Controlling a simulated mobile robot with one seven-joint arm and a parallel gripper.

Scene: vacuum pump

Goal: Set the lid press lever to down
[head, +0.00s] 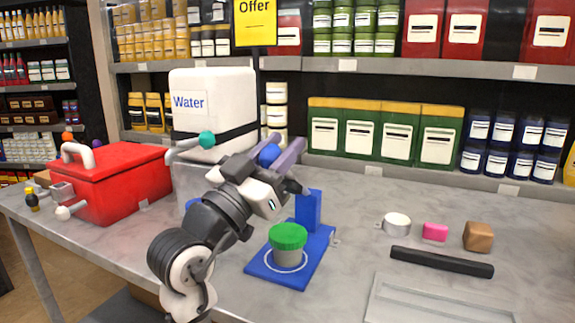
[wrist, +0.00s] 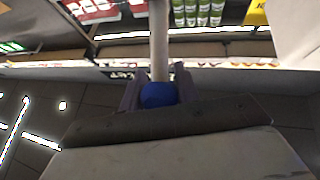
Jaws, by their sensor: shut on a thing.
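The lid press has a blue base (head: 262,270) and a blue upright post (head: 308,210). A grey jar (head: 288,258) with a green lid (head: 288,236) stands upright on the base inside a white ring. My gripper (head: 284,150) is above and behind the jar in the head view, higher than the post's top. Its purple-grey fingers are shut on a blue knob (head: 269,155). In the wrist view, the knob (wrist: 158,95) sits between the fingers, at the end of a pale grey lever rod (wrist: 159,40). My arm hides most of the rod in the head view.
A white water tank (head: 212,105) with a teal-knobbed handle (head: 207,139) stands close left of my gripper. A red box (head: 110,185) is farther left. A black bar (head: 441,262), a pink block (head: 435,231) and a grey tray (head: 435,305) lie right. Stocked shelves stand behind.

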